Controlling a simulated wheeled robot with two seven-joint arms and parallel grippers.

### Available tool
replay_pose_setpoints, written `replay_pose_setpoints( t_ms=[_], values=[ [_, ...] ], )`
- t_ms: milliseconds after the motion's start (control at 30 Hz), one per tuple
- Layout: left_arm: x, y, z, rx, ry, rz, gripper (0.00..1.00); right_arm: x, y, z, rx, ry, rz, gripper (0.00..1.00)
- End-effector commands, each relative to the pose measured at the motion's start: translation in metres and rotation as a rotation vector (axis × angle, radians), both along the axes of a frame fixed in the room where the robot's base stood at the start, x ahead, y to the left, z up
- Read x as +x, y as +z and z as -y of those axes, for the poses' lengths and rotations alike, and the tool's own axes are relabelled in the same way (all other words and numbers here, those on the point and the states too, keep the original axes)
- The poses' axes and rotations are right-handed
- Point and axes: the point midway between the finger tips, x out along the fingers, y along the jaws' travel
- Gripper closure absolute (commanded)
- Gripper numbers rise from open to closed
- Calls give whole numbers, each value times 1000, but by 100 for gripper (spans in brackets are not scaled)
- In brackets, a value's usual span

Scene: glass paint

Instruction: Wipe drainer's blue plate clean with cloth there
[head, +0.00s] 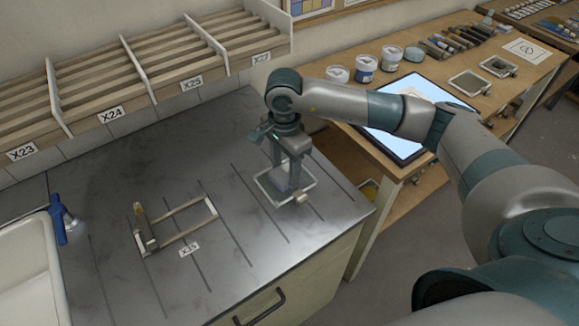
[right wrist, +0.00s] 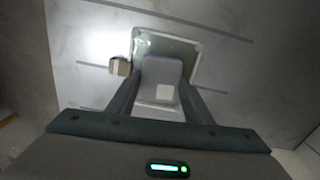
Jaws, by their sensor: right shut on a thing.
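My right gripper (head: 287,172) points down over the right part of the grooved metal drainboard (head: 240,245). It is shut on a grey block-like thing (right wrist: 161,72), which may be the cloth; I cannot tell. Beneath it is a small pale-rimmed plate (head: 262,190), also in the right wrist view (right wrist: 190,45). Its face looks grey-green there, not clearly blue, and the held thing hides part of it. I cannot tell whether they touch. A small beige block (head: 305,199) is at the plate's near right edge. My left gripper is not in view.
A frame-like holder (head: 175,240) lies at the drainboard's middle. A blue spray bottle (head: 59,220) stands by the white sink (head: 28,265) at left. Slatted racks (head: 160,65) line the wall. A wooden bench (head: 440,150) with a lit panel (head: 405,135) and tubs stands at right.

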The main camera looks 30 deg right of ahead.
Motion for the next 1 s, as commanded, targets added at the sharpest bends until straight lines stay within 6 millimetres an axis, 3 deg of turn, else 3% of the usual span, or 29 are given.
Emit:
replay_pose_setpoints(
  t_ms=[367,1000],
  values=[
    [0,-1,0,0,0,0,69,-3,-4,-3,1,3,-7,72],
    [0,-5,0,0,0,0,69,-7,-3,-30,1,3,-8,72]
  ],
)
